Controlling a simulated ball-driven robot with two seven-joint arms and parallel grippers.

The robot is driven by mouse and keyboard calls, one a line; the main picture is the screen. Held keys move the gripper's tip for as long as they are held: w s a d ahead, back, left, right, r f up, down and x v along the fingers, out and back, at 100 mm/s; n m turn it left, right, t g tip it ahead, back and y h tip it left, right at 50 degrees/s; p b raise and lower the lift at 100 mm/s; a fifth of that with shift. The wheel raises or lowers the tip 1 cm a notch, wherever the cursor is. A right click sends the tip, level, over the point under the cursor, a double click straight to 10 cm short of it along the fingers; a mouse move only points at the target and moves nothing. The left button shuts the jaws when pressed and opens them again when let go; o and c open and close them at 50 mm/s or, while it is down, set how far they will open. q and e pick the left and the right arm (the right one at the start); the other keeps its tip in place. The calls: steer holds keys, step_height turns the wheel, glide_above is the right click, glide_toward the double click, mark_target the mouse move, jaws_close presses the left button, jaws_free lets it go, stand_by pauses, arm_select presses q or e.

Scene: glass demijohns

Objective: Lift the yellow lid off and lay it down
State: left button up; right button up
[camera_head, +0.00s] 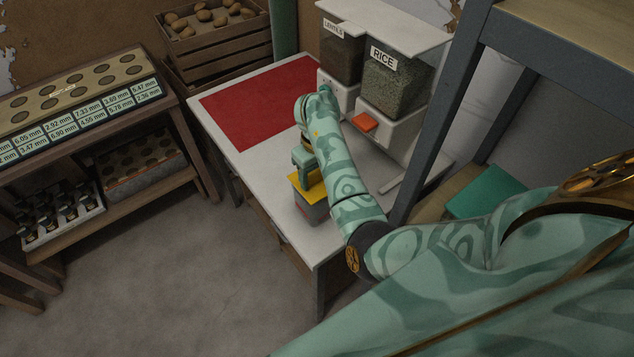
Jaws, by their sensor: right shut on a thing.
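The yellow lid (299,184) is at the near part of the white table, on or just above a grey box (312,213) with a reddish patch. I cannot tell whether lid and box touch. My right gripper (306,173) comes down from above and is shut at the lid. Its fingertips are small and partly hidden, and my right forearm covers the right side of lid and box. My left gripper is not in view.
A red mat (255,104) lies bare on the white table (247,165), left of my arm. Dispensers of lentils (341,58) and rice (396,85) stand behind my arm. A grey shelf frame (443,110) rises on the right. A potato crate (215,45) stands behind.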

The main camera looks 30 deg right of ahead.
steer(key=shift+r+p, duration=1.85)
steer(key=shift+r, duration=0.7)
steer(key=shift+s+f, duration=0.1)
steer(key=shift+f, duration=0.05)
